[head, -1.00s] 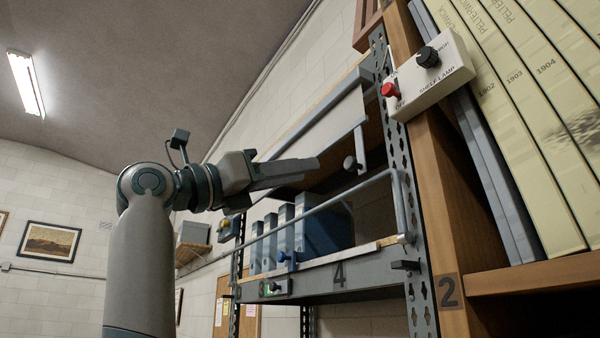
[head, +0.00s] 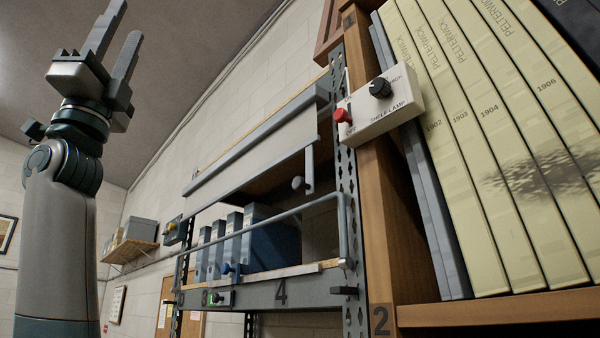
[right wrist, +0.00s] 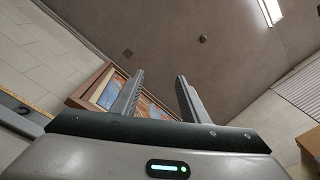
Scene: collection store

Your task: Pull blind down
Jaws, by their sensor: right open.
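The blind (head: 250,153) is a pale sheet under a grey top rail (head: 262,138) at the front of the shelf rack. Only a short length hangs down, over the upper part of the shelf opening. My left gripper is not in view.
A grey guard bar (head: 290,212) runs across the shelf front, with blue boxes (head: 270,245) behind it. A switch box (head: 385,105) with a red knob sits on the right post. Tall cream volumes (head: 490,150) fill the right. A wall shelf (head: 130,250) is behind my arm.

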